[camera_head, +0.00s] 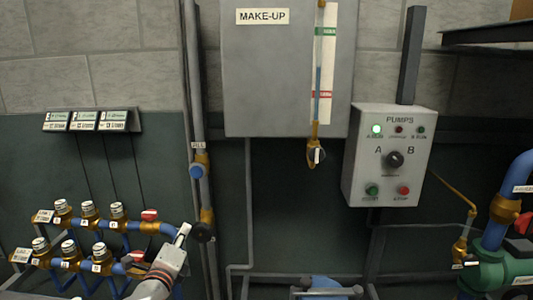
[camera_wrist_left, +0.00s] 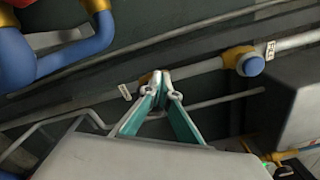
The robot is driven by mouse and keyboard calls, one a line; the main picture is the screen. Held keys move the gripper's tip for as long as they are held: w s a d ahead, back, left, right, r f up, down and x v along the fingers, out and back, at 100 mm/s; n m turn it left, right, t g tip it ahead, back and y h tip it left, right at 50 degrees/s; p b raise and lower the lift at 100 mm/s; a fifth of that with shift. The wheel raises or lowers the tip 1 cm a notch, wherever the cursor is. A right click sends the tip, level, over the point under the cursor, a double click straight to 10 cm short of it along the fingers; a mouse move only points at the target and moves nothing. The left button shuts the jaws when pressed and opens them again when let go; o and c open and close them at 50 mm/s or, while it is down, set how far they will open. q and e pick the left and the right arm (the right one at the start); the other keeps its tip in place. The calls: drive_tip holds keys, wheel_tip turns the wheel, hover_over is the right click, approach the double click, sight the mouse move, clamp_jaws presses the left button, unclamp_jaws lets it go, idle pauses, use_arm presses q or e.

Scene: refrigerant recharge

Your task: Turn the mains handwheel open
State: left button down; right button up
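A vertical grey pipe in the head view carries a brass valve with a round blue knob (camera_head: 196,171). Lower on it is a brass fitting (camera_head: 207,216) with a dark round wheel (camera_head: 203,233). I cannot read which one is labelled mains. My left gripper (camera_head: 184,232) is just left of the dark wheel, its fingertips together. In the left wrist view, the gripper's teal fingers (camera_wrist_left: 160,76) meet at the tips in front of a brass fitting (camera_wrist_left: 146,78); nothing shows between them. The blue knob (camera_wrist_left: 252,65) is to their right there. My right gripper is not in view.
Brass valves on blue pipes (camera_head: 88,210) with red handles (camera_head: 149,215) stand close left of my gripper. A grey make-up tank (camera_head: 270,80) and a pumps control box (camera_head: 392,160) hang to the right. A green pump (camera_head: 492,270) is at lower right.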

use_arm(q)
drive_tip(key=shift+a+f, duration=0.15)
drive_tip(key=shift+f, duration=0.4)
drive_tip(key=shift+a+f, duration=0.15)
drive_tip(key=shift+f, duration=0.3)
drive_tip(key=shift+f, duration=0.35)
drive_tip(key=shift+s+a+r+p, duration=0.1)
drive_tip(key=shift+a+r+p, duration=0.05)
drive_tip(key=shift+a+p, duration=0.15)
drive_tip(key=shift+s+a+r+p, duration=0.15)
drive_tip(key=shift+s+p, duration=0.3)
drive_tip(key=shift+s, duration=1)
drive_tip(key=shift+s+a+f+p, duration=0.15)
drive_tip(key=shift+s+p, duration=0.3)
drive_tip(key=shift+s, duration=0.95)
drive_tip(key=shift+r, duration=0.1)
